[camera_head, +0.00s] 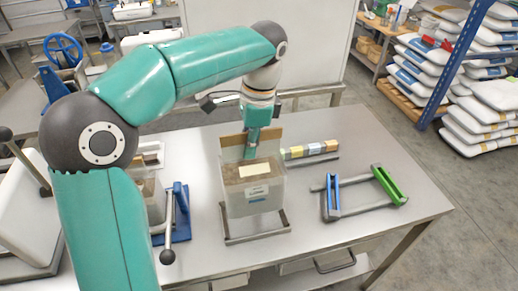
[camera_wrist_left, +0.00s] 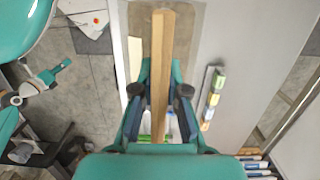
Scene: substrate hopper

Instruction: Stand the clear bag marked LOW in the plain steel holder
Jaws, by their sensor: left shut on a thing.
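A clear bag of brown substrate (camera_head: 238,194) hangs upright at the table's middle, with a tan stiff top edge (camera_head: 232,149) and a pale label whose lettering is too small to read. My left gripper (camera_head: 252,152) is shut on that top edge from above; in the left wrist view the tan strip (camera_wrist_left: 160,60) runs between the fingers (camera_wrist_left: 160,95). The plain steel holder (camera_head: 257,239), a low grey frame, is directly below the bag. The bag hides its rear part, and I cannot tell whether the bag's bottom touches it. My right gripper is not in view.
A second holder with blue (camera_head: 332,193) and green (camera_head: 388,185) ends stands at the right. A bar with coloured blocks (camera_head: 310,149) lies behind the bag. A blue lever device (camera_head: 181,212) and another bag (camera_head: 153,198) are at the left. The front right tabletop is clear.

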